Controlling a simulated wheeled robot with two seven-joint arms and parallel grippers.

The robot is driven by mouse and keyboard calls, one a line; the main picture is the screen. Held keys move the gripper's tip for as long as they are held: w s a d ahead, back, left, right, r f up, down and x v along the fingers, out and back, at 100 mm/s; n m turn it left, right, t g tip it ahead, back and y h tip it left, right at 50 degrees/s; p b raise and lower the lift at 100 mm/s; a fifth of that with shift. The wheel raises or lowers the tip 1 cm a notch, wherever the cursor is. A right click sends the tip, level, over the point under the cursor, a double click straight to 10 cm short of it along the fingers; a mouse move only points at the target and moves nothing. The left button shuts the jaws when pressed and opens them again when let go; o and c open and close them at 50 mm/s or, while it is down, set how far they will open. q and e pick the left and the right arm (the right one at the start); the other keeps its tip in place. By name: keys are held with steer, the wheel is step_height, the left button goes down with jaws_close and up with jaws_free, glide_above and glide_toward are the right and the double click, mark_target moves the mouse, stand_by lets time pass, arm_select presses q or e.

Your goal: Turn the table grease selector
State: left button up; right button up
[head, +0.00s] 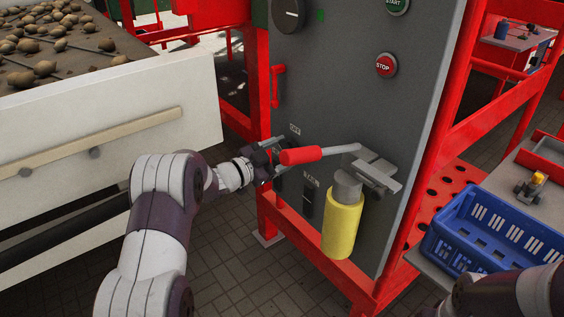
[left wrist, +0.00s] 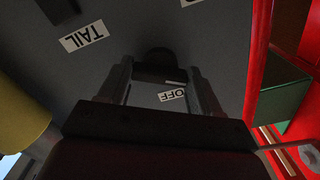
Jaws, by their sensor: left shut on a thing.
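A grey control panel (head: 340,90) stands upright in the middle of the head view. My left gripper (head: 268,160) is at its lower left edge, partly behind the red lever handle (head: 301,156). In the left wrist view, my left gripper (left wrist: 162,90) has its two fingers on either side of a dark round selector knob (left wrist: 155,60) on the panel. It is shut on this knob. An OFF label (left wrist: 172,95) shows between the fingers, and a TAIL label (left wrist: 82,36) is to the left. The knob is hidden in the head view. My right gripper is out of view.
A yellow grease cylinder (head: 342,228) with a metal lever hangs close beside my left gripper. A dark switch (head: 307,202) sits below it. START (head: 396,4) and STOP (head: 386,65) buttons are higher up. A blue crate (head: 490,235) stands right; a potato table (head: 110,110) is left.

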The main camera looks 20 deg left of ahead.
arm_select(q)
steer(key=shift+f+m+b, duration=0.1)
steer(key=shift+m+b, duration=5.9)
steer(key=shift+b, duration=0.25)
steer(key=o, duration=1.1)
steer(key=shift+c, duration=0.2)
steer(key=p+v, duration=0.1)
steer(key=v, duration=1.1)
steer(key=shift+s+a, duration=0.25)
